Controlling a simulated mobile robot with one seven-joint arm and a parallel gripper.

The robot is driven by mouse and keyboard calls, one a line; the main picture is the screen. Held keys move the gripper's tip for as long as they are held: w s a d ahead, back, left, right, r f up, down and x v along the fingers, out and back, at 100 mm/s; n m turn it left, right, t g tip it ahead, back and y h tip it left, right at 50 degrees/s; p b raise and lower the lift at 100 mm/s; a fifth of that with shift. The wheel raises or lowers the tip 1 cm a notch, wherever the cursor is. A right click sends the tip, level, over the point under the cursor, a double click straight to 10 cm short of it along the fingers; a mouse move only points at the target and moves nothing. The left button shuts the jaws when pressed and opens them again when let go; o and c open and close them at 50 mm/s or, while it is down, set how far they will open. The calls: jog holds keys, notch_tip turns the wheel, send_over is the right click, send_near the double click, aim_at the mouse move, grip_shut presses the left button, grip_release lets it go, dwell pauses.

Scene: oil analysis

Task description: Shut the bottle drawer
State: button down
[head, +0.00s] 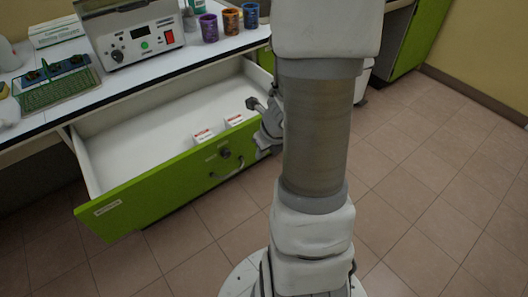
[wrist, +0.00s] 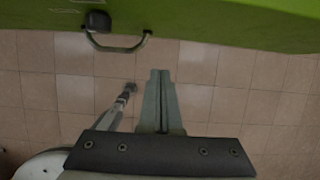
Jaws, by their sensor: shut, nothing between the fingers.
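The bottle drawer (head: 150,192) stands pulled out from under the white counter, with a green front and a white inside. Two small white boxes with red markings (head: 203,135) lie in it near the front. A metal handle (head: 228,167) and a dark round lock (head: 224,153) sit on its front. In the wrist view the drawer front (wrist: 230,22) crosses the top, with the handle (wrist: 117,46) at upper left. My gripper (wrist: 160,72) is shut and empty, its fingers pointing toward the front, right of the handle. Contact is not visible. In the head view my arm partly hides it.
The counter (head: 190,62) holds a grey device (head: 140,40), a green rack (head: 58,88) and several coloured cups (head: 230,20). A green cabinet (head: 420,35) stands at upper right. The tiled floor (head: 430,190) is clear on the right.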

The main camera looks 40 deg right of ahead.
aim_at(250, 148)
jog(key=shift+w+f, duration=0.5)
jog(key=shift+w, duration=0.35)
jog(key=shift+w+f, duration=0.45)
jog(key=shift+w, duration=0.45)
jog(key=shift+w+f, duration=0.5)
jog(key=shift+w, duration=0.35)
